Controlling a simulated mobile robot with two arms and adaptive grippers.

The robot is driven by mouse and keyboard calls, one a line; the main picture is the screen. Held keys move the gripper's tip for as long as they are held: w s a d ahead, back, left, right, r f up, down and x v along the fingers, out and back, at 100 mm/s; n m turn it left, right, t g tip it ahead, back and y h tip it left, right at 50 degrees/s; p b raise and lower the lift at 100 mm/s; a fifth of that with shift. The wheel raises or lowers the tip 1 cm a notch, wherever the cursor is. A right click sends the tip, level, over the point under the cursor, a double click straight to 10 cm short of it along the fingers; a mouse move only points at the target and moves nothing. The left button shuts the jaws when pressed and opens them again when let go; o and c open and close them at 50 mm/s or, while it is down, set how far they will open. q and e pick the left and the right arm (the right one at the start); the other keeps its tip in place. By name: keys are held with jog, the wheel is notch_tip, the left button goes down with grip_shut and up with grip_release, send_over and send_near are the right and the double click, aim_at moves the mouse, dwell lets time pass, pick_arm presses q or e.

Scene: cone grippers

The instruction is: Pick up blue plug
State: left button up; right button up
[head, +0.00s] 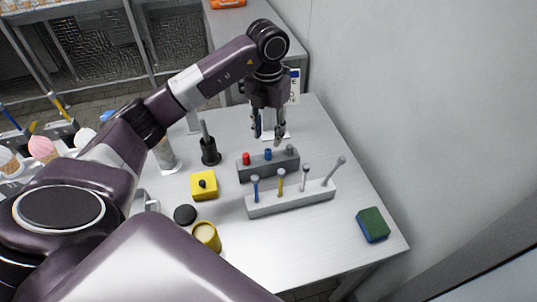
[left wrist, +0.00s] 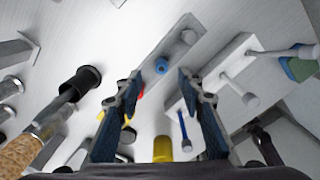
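The blue plug (head: 268,154) stands upright in a grey block (head: 262,171), between a red plug (head: 246,159) and a grey knob (head: 290,150). My left gripper (head: 270,132) points down above and slightly behind the block, apart from the plug. In the left wrist view, its fingers are open and empty (left wrist: 159,76), and the blue plug (left wrist: 162,66) appears just beyond and between the fingertips. The red plug is mostly hidden there behind a finger. My right gripper is not in view.
A white rack with several upright tools (head: 290,203) stands in front of the block. A black holder (head: 210,155), a yellow box (head: 204,186) and a yellow jar (head: 206,236) are to the left. A green and blue sponge (head: 373,225) lies at right. A wall borders the table.

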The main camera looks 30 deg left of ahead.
aim_at(268, 150)
pick_arm(q)
jog(key=shift+f, duration=0.55)
jog(key=shift+s+d+f+p, duration=0.1)
jog(key=shift+s+f+p, duration=0.05)
jog(key=shift+f+p, duration=0.5)
notch_tip(268, 150, down, 4)
jog(key=shift+r+p, duration=0.1)
jog(key=shift+p, duration=0.5)
jog(key=shift+f, duration=0.45)
jog(key=c, duration=0.9)
